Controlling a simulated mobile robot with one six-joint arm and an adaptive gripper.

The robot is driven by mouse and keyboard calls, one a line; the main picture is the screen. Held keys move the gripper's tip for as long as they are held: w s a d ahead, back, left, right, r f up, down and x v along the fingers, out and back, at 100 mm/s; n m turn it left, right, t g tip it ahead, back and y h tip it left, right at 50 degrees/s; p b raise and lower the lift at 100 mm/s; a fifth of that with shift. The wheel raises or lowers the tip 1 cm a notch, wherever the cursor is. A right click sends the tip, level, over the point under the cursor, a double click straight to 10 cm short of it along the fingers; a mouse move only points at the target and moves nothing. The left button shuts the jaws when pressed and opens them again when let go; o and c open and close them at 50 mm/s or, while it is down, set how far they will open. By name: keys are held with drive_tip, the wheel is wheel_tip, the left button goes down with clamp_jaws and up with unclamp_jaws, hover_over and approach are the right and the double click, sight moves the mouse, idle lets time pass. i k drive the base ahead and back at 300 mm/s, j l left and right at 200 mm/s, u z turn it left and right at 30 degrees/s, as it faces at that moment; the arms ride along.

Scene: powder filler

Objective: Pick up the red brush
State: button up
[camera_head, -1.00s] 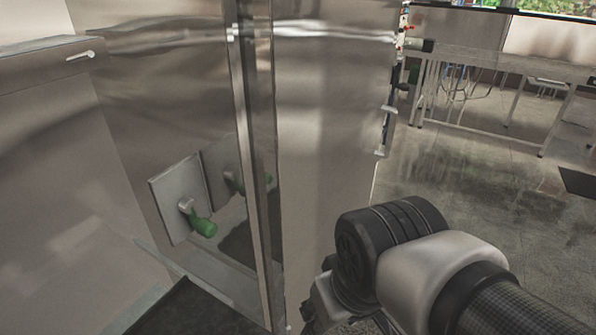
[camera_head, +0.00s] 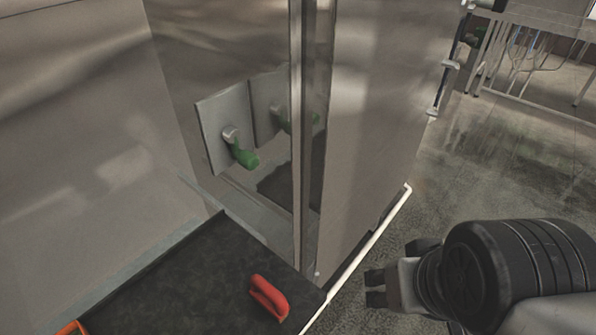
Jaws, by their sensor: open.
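A red handled object (camera_head: 268,297), which looks like the red brush, lies on a dark flat surface (camera_head: 190,280) at the bottom of the head view. Its raised red handle shows; bristles cannot be made out. My gripper (camera_head: 374,288) is to the right of it, beyond the edge of the dark surface, with its fingers pointing left. It is open, empty and apart from the red object.
A tall metal cabinet wall stands behind the dark surface. A grey plate with a green handle (camera_head: 240,155) is on it, with its reflection beside it. An orange item (camera_head: 73,328) is cut off at the bottom left. A metal table (camera_head: 535,60) stands far right.

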sight(266, 296)
drive_tip(key=u, duration=1.6)
